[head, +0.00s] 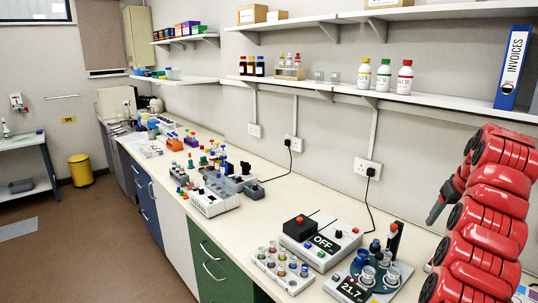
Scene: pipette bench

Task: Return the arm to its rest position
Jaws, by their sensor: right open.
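My red right arm fills the right side of the head view, folded up in front of the bench's near right end. Its dark gripper (434,214) shows small at the arm's left edge, pointing down and left. The gripper is open with nothing seen in it. In the picture it lies above and to the right of the device with the round blue top (372,278), apart from it. Part of the gripper is hidden behind the red arm links. My left gripper is not in view.
The bench (270,215) holds a box reading OFF (322,243), a tube rack (282,268) and a white device (213,200). Wall shelves (420,101) carry bottles and a blue INVOICES binder (512,68) near my arm. A yellow bin (80,171) stands on the floor.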

